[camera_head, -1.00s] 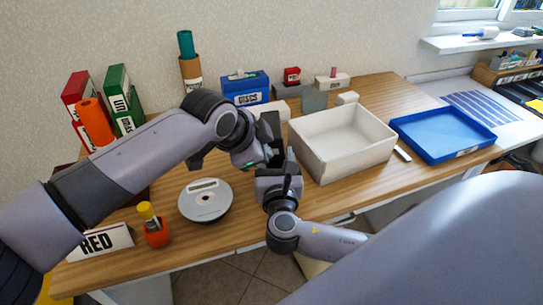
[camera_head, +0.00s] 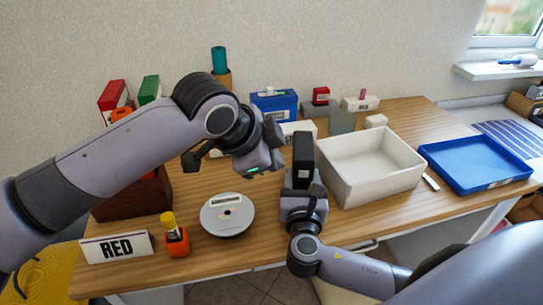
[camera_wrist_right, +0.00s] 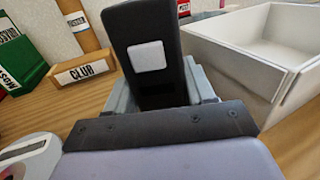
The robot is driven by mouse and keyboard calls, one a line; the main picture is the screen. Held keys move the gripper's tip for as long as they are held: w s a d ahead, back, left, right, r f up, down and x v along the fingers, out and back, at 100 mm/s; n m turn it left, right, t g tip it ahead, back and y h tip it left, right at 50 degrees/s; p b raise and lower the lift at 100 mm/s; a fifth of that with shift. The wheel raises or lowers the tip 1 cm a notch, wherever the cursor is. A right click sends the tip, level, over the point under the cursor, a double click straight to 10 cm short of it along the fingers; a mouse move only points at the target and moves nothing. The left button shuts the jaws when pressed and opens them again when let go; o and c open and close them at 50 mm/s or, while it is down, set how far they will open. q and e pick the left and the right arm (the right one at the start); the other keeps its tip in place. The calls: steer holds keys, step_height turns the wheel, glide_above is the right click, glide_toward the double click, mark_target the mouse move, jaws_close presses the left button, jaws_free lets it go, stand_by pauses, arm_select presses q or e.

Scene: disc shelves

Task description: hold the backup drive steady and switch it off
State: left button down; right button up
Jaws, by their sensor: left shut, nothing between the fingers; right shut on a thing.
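The backup drive appears to be the upright black box (camera_head: 302,152), with a pale square (camera_wrist_right: 147,56) on its face in the right wrist view. My right gripper (camera_head: 303,186) is shut on its lower part, and its jaws flank the box in the right wrist view (camera_wrist_right: 163,98). My left gripper (camera_head: 273,136) is shut and empty, just left of the drive's top in the head view and seemingly apart from it. The left gripper is not in the right wrist view. I cannot tell whether the drive is on or off.
A white open bin (camera_head: 370,190) stands close right of the drive, with a blue tray (camera_head: 478,163) beyond. A round grey disc device (camera_head: 227,216) lies left, near an orange holder (camera_head: 176,243) and a RED sign (camera_head: 117,247). A CLUB label block (camera_wrist_right: 85,68) stands behind.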

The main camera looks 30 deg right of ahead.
steer(key=shift+r, duration=0.1)
stand_by(0.3)
steer(key=o, duration=1.4)
steer(key=shift+c, duration=0.2)
